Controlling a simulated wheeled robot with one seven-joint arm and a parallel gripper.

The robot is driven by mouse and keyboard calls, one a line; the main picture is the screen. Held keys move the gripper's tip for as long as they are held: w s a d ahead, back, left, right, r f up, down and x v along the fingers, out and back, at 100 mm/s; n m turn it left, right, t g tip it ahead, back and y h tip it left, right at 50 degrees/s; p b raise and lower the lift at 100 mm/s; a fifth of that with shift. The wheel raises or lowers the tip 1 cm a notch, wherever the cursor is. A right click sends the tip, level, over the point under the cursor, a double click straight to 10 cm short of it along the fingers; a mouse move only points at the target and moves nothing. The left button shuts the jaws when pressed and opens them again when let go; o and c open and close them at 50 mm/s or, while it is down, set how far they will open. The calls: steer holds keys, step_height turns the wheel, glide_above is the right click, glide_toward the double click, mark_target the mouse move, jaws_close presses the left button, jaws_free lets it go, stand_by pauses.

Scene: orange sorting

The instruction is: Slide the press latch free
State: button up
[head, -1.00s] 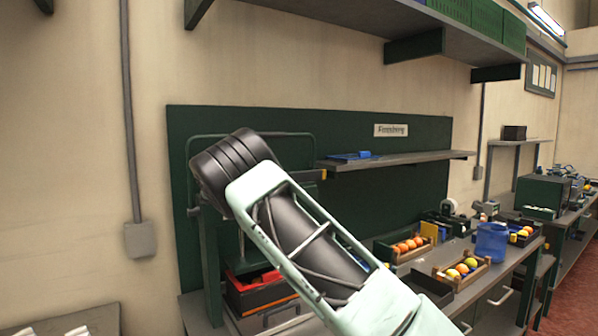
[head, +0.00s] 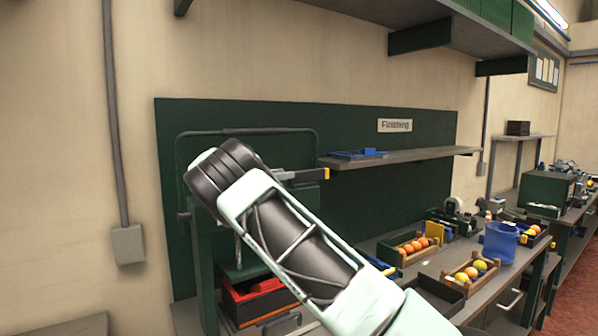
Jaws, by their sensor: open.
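The press (head: 203,262) is a dark green frame at the left of the bench, against a green back panel. A thin dark bar loops over its top. A grey bar with a yellow tip (head: 326,174) sticks out to the right near its top; I cannot tell whether this is the latch. A black and red box (head: 262,303) lies low inside the frame. My pale green and black arm crosses in front of the press and hides much of its middle. My gripper does not show in the head view.
A shelf (head: 420,158) holding a blue tray (head: 358,154) runs right of the press. The bench right of my arm holds crates of oranges (head: 470,274), a dark tray (head: 440,294) and a blue bucket (head: 499,243). A large shelf hangs overhead.

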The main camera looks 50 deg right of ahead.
mark_target(301, 172)
steer(key=shift+w+d, duration=0.15)
steer(key=shift+d, duration=0.3)
steer(key=p+x, duration=0.3)
steer(key=x, duration=0.2)
steer(key=shift+d+r, duration=0.15)
steer(key=shift+d, duration=0.2)
steer(key=shift+s+d, duration=0.3)
steer(key=shift+d, duration=0.3)
steer(key=shift+f, duration=0.2)
steer(key=shift+a, duration=0.1)
jaws_close()
